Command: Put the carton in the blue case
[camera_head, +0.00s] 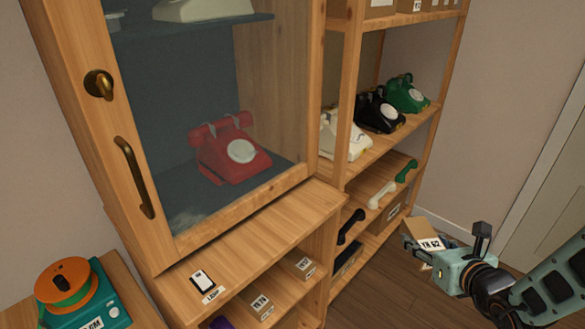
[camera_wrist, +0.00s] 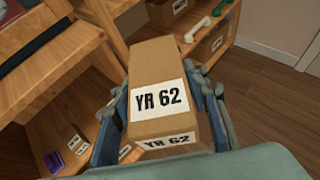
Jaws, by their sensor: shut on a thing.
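The carton (camera_head: 419,231) is a small brown cardboard box with a white label reading YR 62. My gripper (camera_head: 437,253) is shut on it at the lower right of the head view. In the wrist view the carton (camera_wrist: 160,65) sits upright between the two fingers of my gripper (camera_wrist: 163,98). The case with a dark blue interior (camera_head: 175,105) stands at the left, in a wooden frame behind a glass door that looks shut. The door has a brass handle (camera_head: 133,177) and a round brass knob (camera_head: 99,83). A red dial phone (camera_head: 231,148) is inside.
An open shelf (camera_head: 420,125) right of the case holds white, black and green phones, with handsets below. A wooden ledge (camera_head: 255,245) juts out under the case, above small labelled boxes (camera_head: 258,306). A teal and orange device (camera_head: 75,295) is at lower left. Free floor (camera_head: 385,285) lies near my gripper.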

